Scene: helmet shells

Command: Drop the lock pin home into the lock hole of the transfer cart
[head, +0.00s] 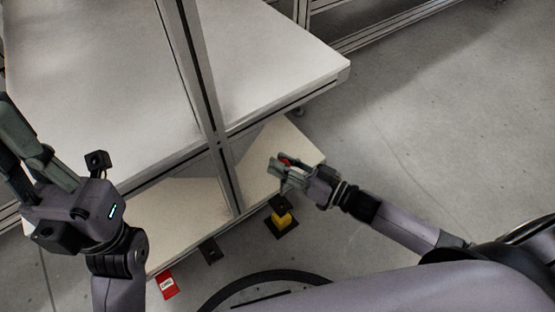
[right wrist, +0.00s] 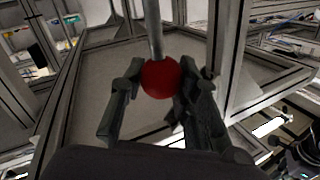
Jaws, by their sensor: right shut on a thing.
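The lock pin shows as a red ball knob (right wrist: 161,77) with a grey shaft (right wrist: 154,28) in the right wrist view. My right gripper (right wrist: 150,95) is shut on the knob, one finger on each side. In the head view my right gripper (head: 282,170) is over the cart's lower shelf, near its right corner, and a bit of the red knob (head: 284,159) shows. The transfer cart (head: 130,65) has a pale top and a lower shelf. I cannot make out the lock hole. My left gripper (head: 22,140) is at the left edge, away from the pin; its fingertips are partly cut off.
A yellow block (head: 285,221) on a dark base stands on the floor below the right gripper. A black bracket (head: 210,251) and a red tag (head: 167,286) are at the cart's near edge. Floor at right is clear.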

